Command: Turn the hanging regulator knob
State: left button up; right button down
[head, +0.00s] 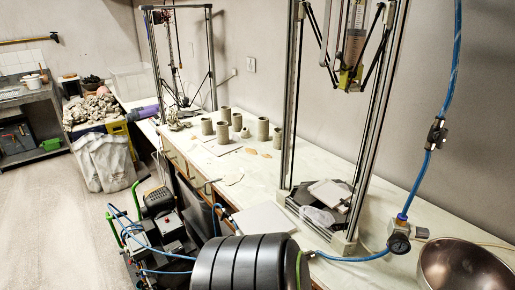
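A blue air hose (453,75) hangs down at the right. A dark inline fitting (436,135) with a small side part sits partway along it. Lower on the hose, a regulator (399,240) with a round gauge hangs near the front edge of the bench. A small blue piece (402,217) is on its top, where the hose enters. A pale fitting sticks out to its right. Which part of the regulator is the knob is too small to tell. Neither of my grippers shows in the head view, and nothing touches the regulator or the hose fitting.
A metal bowl (465,268) stands close right of the regulator. A tall frame printer (340,225) stands behind left. A black ridged cylinder (250,265) and a compressor (160,215) with blue hoses are in front of the bench. Several clay cylinders stand on the bench.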

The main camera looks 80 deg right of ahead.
aim_at(421, 233)
jog(key=z, duration=0.45)
jog(key=i+z, duration=0.15)
jog(key=z, duration=0.75)
jog(key=i+z, duration=0.15)
jog(key=z, duration=0.75)
jog(key=k+l+z, duration=0.1)
jog(key=z, duration=0.3)
jog(key=l+z, duration=0.15)
jog(key=z, duration=0.3)
jog(key=k+l+z, duration=0.1)
jog(key=z, duration=0.35)
jog(key=l+z, duration=0.15)
jog(key=k+l+u, duration=0.2)
jog(key=l, duration=0.3)
jog(key=k+l+u, duration=0.2)
jog(key=l, duration=0.3)
jog(key=k+l+u, duration=0.2)
jog(key=k+l, duration=0.2)
